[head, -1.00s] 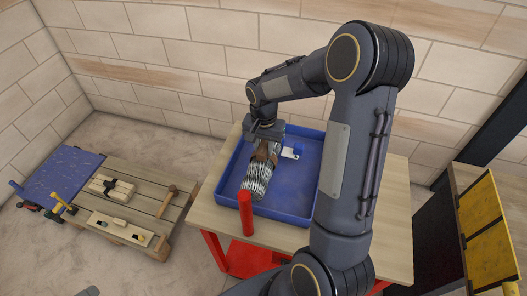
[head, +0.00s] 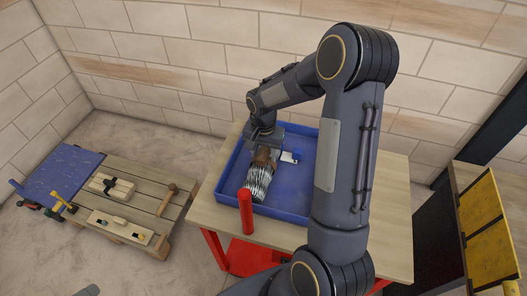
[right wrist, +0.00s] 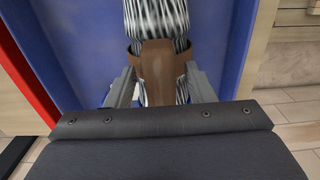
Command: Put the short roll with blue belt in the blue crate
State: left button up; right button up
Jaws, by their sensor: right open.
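My right gripper (head: 264,147) is down over the far part of the roll. In the right wrist view, the open fingers (right wrist: 160,88) stand on either side of the roll and belt, which covers the middle. A small blue and white piece (head: 291,156) lies in the crate just right of the roll. I see no roll with a blue belt.
A red post (head: 246,211) stands at the crate's near side. The wooden table (head: 394,200) has bare room on the right. A low pallet (head: 150,205) with wooden tools and a blue panel (head: 58,171) is at left. Yellow panels (head: 485,220) stand at far right.

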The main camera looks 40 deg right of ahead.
notch_tip(320, 180, up, 12)
jog(key=s+a+r+n+t+y, duration=0.2)
jog(key=s+a+n, duration=0.2)
jog(key=s, duration=0.6)
jog(key=s+a+r+n+t+y, duration=0.1)
jog(key=s+a+r+n+t, duration=0.1)
jog(key=s+a, duration=0.6)
jog(key=s+n+t, duration=0.1)
jog(key=s+n, duration=0.1)
jog(key=s, duration=0.1)
jog(key=shift+s+a+r+n+t+y, duration=0.15)
jog(key=shift+r+n+t+y, duration=0.15)
jog(key=shift+r+y, duration=0.1)
